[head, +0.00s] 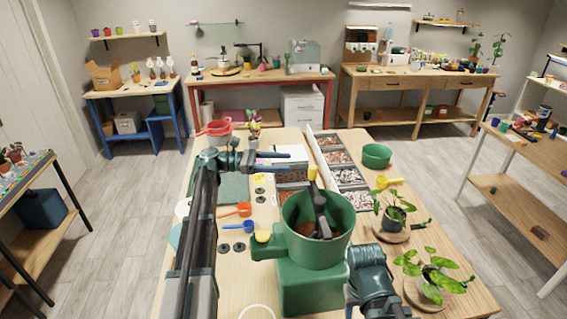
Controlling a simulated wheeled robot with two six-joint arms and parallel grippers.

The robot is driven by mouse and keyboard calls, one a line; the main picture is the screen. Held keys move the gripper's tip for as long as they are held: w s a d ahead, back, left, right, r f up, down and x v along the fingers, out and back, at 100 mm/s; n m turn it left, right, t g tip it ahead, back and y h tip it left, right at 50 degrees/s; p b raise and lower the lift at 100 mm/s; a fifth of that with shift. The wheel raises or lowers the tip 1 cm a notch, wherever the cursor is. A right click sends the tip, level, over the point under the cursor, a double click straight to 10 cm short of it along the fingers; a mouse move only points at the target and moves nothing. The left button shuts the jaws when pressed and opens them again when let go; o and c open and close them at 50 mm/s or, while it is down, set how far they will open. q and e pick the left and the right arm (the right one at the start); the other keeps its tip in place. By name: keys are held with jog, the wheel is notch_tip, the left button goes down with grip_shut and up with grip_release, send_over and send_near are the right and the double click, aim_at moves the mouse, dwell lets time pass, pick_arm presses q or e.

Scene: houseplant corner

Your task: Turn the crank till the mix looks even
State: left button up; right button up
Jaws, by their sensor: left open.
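The green mixer (290,247) stands on the near middle of the wooden table, its round tub open at the top. Brown mix (318,231) shows in part inside the tub; how even it is cannot be told. A dark crank (321,207) with an upright yellow grip (312,174) stands over the tub. My left gripper (260,158) is open and empty, beyond and to the left of the yellow grip, apart from it. Part of my right arm shows at the bottom, right of the mixer; its gripper is not in view.
A divided tray (345,177) of loose material lies behind the mixer, with a green bowl (377,155) beside it. Potted plants (394,218) stand at the right. Orange (243,209) and blue (248,226) scoops lie left of the tub. A red pot (218,132) stands far left.

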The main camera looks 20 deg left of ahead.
pick_arm(q)
jog(key=v, duration=1.3)
jog(key=shift+f, duration=0.1)
